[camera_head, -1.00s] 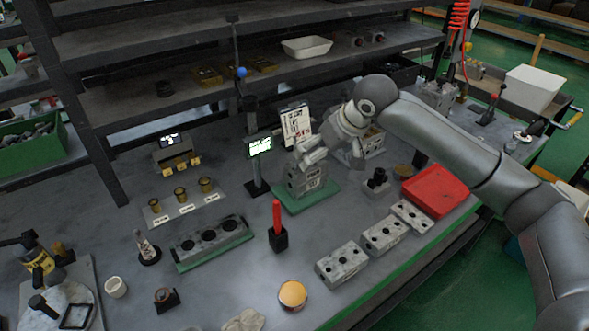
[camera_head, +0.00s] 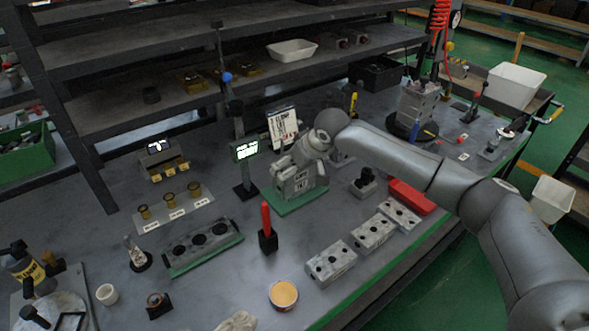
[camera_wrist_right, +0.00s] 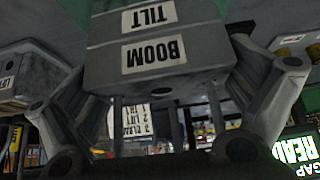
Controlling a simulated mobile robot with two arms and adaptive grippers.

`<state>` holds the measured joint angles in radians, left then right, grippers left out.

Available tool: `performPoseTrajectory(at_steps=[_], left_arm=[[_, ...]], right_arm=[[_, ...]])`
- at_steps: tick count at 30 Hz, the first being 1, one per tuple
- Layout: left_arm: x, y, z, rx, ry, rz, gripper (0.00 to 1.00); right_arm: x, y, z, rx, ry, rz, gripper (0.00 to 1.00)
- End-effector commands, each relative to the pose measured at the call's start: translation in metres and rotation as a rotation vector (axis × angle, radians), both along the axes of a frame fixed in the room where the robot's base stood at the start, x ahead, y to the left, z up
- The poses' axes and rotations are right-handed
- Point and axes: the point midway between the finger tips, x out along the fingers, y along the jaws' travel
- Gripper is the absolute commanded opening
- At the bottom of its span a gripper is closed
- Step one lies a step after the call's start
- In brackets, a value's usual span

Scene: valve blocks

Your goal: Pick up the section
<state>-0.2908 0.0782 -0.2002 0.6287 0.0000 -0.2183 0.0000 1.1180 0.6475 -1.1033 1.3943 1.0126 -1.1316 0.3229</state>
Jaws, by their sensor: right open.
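A grey valve section (camera_head: 300,184) stands on a green mat (camera_head: 296,204) near the middle of the bench. In the right wrist view this section (camera_wrist_right: 205,50) carries labels that read BOOM and TILT, upside down. My right gripper (camera_head: 287,167) is at the top of the section in the head view, partly covering it. In the right wrist view the open fingers of the gripper (camera_wrist_right: 165,88) lie on both sides of the section. Whether they touch it I cannot tell. My left gripper is not in view.
A red-handled tool (camera_head: 267,228) stands in front of the mat. A lit display (camera_head: 245,149) and a white sign (camera_head: 283,128) stand close behind the section.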

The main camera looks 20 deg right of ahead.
Motion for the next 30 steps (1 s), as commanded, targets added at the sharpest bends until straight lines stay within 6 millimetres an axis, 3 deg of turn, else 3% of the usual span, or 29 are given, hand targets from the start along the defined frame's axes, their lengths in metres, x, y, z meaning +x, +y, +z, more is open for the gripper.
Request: performPoseTrajectory(at_steps=[5, 15, 24, 30], left_arm=[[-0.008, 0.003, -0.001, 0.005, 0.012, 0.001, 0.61], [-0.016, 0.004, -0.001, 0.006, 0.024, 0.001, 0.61], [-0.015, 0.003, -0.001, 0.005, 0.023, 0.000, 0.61], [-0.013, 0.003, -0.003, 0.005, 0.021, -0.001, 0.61]], right_arm=[[0.000, 0.000, 0.000, 0.000, 0.000, 0.000, 1.00], [0.000, 0.000, 0.000, 0.000, 0.000, 0.000, 0.56], [0.001, 0.000, 0.006, 0.002, -0.005, 0.000, 0.55], [0.002, 0.000, 0.037, 0.003, -0.008, 0.000, 0.55]])
